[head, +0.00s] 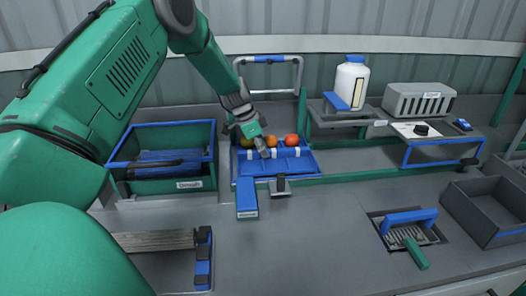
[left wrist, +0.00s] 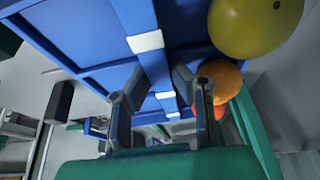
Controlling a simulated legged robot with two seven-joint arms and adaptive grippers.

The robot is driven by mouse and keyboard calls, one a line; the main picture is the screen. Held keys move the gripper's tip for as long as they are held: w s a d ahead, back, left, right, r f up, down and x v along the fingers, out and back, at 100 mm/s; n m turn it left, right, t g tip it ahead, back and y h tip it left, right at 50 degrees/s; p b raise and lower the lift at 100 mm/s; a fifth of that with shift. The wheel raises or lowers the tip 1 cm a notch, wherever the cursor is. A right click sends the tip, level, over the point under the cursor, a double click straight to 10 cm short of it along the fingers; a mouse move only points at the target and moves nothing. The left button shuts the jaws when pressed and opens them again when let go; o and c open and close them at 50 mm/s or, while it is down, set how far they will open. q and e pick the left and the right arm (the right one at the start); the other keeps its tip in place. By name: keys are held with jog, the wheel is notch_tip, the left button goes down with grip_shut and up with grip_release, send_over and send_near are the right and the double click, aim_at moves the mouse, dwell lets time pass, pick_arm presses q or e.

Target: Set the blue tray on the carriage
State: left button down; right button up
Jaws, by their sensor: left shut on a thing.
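The blue tray (head: 297,163) is a shallow panelled piece with white clips along its back bar, at the middle of the bench in the head view. It fills the upper left of the left wrist view (left wrist: 85,40). My left gripper (head: 264,150) is shut on the tray's bar; in the left wrist view its dark fingers (left wrist: 155,92) stand on either side of it. Green-yellow, orange and red tomatoes (head: 291,140) lie just behind the bar. A grey tubular frame with a blue grip (head: 268,59) rises behind; whether it belongs to the carriage is unclear. My right gripper is not seen.
A green crate with a blue rim (head: 195,170) stands left of the tray. A blue block (head: 247,200) lies in front. The front middle bench is clear.

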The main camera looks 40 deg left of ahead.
pick_arm(q)
jog(key=shift+d+r, duration=0.1)
jog(key=shift+d, duration=0.1)
jog(key=shift+a+f, duration=0.3)
jog(key=shift+a, duration=0.4)
jog(key=shift+d, duration=0.6)
jog(key=shift+f+b, duration=0.2)
jog(key=shift+b, duration=0.1)
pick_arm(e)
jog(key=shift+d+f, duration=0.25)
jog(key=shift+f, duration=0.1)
pick_arm(q)
jog(key=c, duration=1.4)
grip_release()
jog(key=shift+a, duration=0.2)
jog(key=shift+c, duration=0.2)
jog(key=shift+o, duration=0.5)
jog(key=shift+a+f, duration=0.15)
jog(key=shift+a, duration=0.1)
jog(key=c, duration=0.3)
jog(key=shift+d, duration=0.25)
jog(key=shift+c, duration=0.2)
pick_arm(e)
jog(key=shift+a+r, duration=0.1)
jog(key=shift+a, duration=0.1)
